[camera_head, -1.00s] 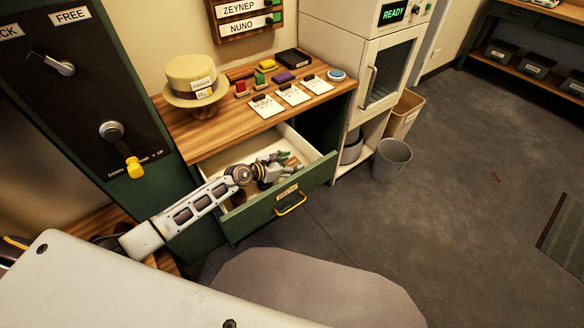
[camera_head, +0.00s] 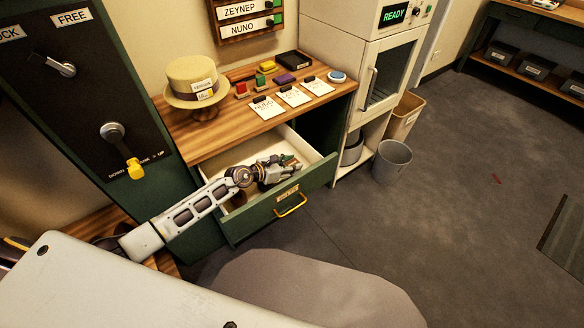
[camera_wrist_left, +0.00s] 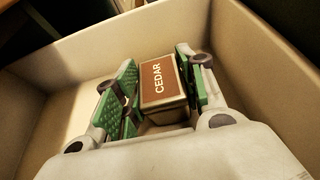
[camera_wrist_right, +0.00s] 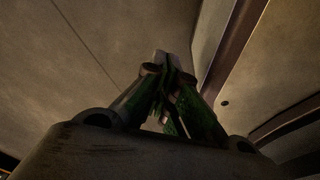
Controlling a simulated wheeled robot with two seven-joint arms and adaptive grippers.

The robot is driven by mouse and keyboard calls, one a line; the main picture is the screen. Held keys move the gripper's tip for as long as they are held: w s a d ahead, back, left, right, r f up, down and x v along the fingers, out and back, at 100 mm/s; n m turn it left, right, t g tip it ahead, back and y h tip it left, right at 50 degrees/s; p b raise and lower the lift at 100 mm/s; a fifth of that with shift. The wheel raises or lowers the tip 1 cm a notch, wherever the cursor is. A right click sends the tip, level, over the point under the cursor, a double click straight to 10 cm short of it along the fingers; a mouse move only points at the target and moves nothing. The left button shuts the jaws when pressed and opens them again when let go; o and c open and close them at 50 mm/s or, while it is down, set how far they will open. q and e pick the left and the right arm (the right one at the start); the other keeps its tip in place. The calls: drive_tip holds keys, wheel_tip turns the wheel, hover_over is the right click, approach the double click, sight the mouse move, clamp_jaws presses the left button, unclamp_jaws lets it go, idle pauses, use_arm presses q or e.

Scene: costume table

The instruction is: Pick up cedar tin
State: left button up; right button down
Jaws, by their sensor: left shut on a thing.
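The cedar tin (camera_wrist_left: 165,88) is a small box with a brown top marked CEDAR, seen in the left wrist view. My left gripper (camera_wrist_left: 160,92) has its green-padded fingers on either side of the tin and is shut on it, inside the drawer. In the head view my left gripper (camera_head: 284,168) reaches into the open drawer, and the tin is mostly hidden by the fingers there. My right gripper (camera_wrist_right: 168,85) shows only in the right wrist view. Its fingers are close together with nothing visible between them.
The green drawer (camera_head: 262,217) stands open under the wooden tabletop (camera_head: 222,121); its pale walls (camera_wrist_left: 225,38) surround the left gripper. A straw hat (camera_head: 193,77), cards and coloured blocks sit on the tabletop. A grey bin (camera_head: 392,162) stands at right on the floor.

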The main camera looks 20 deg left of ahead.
sight(291, 164)
use_arm(q)
drive_tip(key=shift+r, duration=0.15)
